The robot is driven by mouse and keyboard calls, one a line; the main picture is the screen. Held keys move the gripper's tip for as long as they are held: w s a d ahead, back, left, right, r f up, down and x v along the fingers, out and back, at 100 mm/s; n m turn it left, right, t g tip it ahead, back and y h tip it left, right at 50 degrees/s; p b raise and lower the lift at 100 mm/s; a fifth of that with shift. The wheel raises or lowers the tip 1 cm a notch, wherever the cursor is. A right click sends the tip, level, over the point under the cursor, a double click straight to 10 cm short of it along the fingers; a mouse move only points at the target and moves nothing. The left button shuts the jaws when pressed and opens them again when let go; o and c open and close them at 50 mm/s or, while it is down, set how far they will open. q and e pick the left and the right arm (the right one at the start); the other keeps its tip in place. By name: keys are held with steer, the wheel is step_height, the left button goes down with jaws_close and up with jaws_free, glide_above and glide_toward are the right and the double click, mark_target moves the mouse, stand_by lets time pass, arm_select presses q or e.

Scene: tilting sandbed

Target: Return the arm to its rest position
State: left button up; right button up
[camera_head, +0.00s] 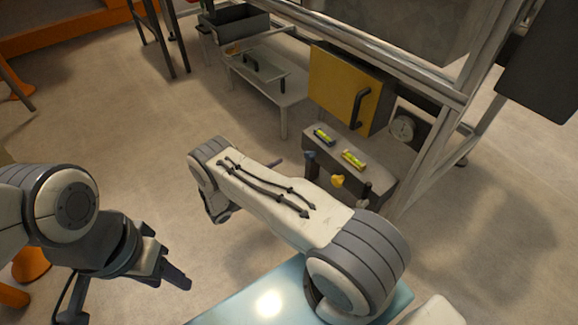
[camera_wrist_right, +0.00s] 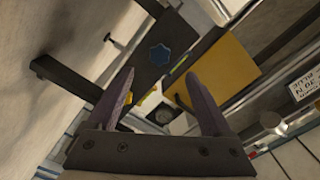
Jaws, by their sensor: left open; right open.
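My right arm (camera_head: 270,200) reaches in from the lower right of the head view, and its pale forearm hides most of the right gripper. In the right wrist view the right gripper (camera_wrist_right: 163,90) has its two purple-grey fingers spread wide, with nothing held between them. Beyond the fingers are a dark panel with a blue knob (camera_wrist_right: 160,55) and a yellow panel (camera_wrist_right: 225,70). My left gripper (camera_head: 178,278) is at the lower left of the head view, above the floor, open and empty.
A metal frame holds a yellow door (camera_head: 343,88) with a black handle. Beside it are a round gauge (camera_head: 403,127), two spirit levels (camera_head: 353,160) and a yellow knob (camera_head: 338,181). A low bench (camera_head: 284,98) and dark bin (camera_head: 240,24) stand behind.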

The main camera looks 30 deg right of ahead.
steer(key=shift+a, duration=0.2)
stand_by(0.4)
steer(key=s+a+r+m+g+y+p, duration=0.1)
steer(key=s+a+r+m+y+p, duration=0.2)
steer(key=r+m, duration=0.4)
steer(key=s+a+r+m+g+y+p, duration=0.1)
steer(key=a+r+m+y, duration=0.1)
steer(key=a+r+m, duration=0.55)
steer(key=s+a+r+m+g+y+p, duration=0.1)
steer(key=s+a+r+m+y+p, duration=0.15)
steer(key=r, duration=0.65)
steer(key=s+a+r+m+t+y+p, duration=0.1)
steer(key=s+a+r+m+y+p, duration=0.2)
steer(key=s+a+r+m+y, duration=0.5)
steer(key=s+a+r+m+y+p, duration=0.2)
steer(key=s+a+r+m+y, duration=0.25)
steer(key=s+r+m, duration=0.6)
step_height(320, 180, up, 36)
steer(key=s+m+h+p, duration=0.1)
steer(key=s+p, duration=0.1)
steer(key=p, duration=3.6)
steer(key=shift+s+a+r, duration=0.2)
steer(key=shift+a+r, duration=0.05)
steer(key=shift+a, duration=0.1)
